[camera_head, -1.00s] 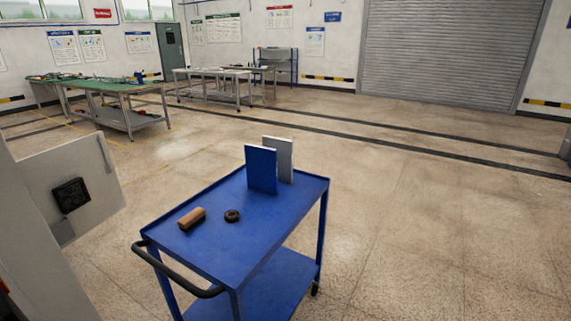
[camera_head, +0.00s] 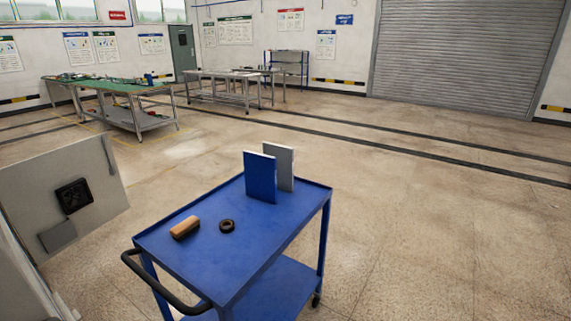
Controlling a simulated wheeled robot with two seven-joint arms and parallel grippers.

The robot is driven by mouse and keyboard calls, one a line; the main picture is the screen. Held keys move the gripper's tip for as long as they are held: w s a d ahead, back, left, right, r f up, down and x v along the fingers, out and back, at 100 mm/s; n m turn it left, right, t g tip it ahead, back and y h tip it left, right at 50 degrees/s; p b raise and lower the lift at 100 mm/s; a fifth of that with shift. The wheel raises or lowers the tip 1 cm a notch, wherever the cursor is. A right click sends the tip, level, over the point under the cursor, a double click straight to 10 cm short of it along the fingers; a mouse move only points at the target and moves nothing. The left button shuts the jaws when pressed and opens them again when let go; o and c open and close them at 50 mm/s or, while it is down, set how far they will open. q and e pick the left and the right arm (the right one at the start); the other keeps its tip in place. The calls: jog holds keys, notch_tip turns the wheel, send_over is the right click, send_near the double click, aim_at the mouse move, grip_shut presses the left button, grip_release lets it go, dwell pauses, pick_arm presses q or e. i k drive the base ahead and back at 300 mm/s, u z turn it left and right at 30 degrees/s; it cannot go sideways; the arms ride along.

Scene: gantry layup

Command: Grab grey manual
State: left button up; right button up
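The grey manual (camera_head: 285,168) stands upright at the far end of the blue cart's top (camera_head: 262,238). A blue manual (camera_head: 260,177) stands upright just in front of it and hides its left part. I cannot tell whether the two manuals touch. Neither of my grippers shows in the head view.
A brown block (camera_head: 185,228) and a small dark ring (camera_head: 227,226) lie on the cart top nearer its black handle (camera_head: 160,285). A grey cabinet-like panel (camera_head: 65,195) stands at the left. The floor right of the cart is clear. Workbenches (camera_head: 120,90) stand far back.

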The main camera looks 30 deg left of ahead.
aim_at(284, 155)
jog(key=i, duration=4.3)
